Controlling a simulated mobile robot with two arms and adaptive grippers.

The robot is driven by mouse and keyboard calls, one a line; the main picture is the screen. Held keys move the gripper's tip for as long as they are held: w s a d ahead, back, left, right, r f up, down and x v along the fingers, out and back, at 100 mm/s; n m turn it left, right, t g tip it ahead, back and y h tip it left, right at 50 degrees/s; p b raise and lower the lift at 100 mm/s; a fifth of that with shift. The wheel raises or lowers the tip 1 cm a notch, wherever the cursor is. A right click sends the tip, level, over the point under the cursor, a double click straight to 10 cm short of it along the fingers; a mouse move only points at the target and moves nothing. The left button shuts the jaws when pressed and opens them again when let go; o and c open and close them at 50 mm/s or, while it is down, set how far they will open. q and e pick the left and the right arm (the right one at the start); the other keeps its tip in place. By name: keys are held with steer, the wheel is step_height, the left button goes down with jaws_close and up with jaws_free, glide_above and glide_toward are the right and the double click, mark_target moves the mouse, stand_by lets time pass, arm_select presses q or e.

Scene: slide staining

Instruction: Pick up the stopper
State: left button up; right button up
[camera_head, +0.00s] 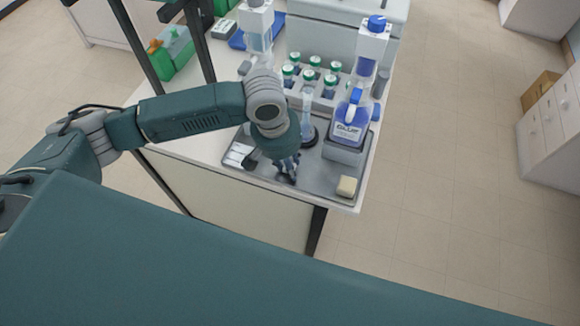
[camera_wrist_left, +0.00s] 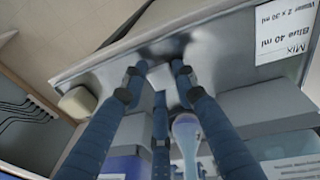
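My left gripper (camera_head: 287,170) is low over the front of the grey metal tray (camera_head: 318,180) on the bench. In the left wrist view its dark blue fingers (camera_wrist_left: 159,82) stand apart, with a pale patch between the tips. I cannot tell whether this patch is the stopper or bare tray. I cannot clearly make out the stopper in either view. A clear glass vessel with a tall neck (camera_head: 308,115) stands on the tray behind the gripper. A pale rounded top (camera_wrist_left: 186,124) shows beside the fingers in the left wrist view. My right gripper is not in view.
A blue-capped bottle labelled BLUE (camera_head: 351,120) stands at the tray's right. A beige block (camera_head: 347,187) lies at the front right corner. A rack of green-capped vials (camera_head: 325,96) is behind. A mix card (camera_wrist_left: 283,28) lies on the tray.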

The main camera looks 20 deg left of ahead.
arm_select(q)
steer(key=o, duration=0.8)
steer(key=shift+c, duration=0.2)
steer(key=shift+r, duration=0.15)
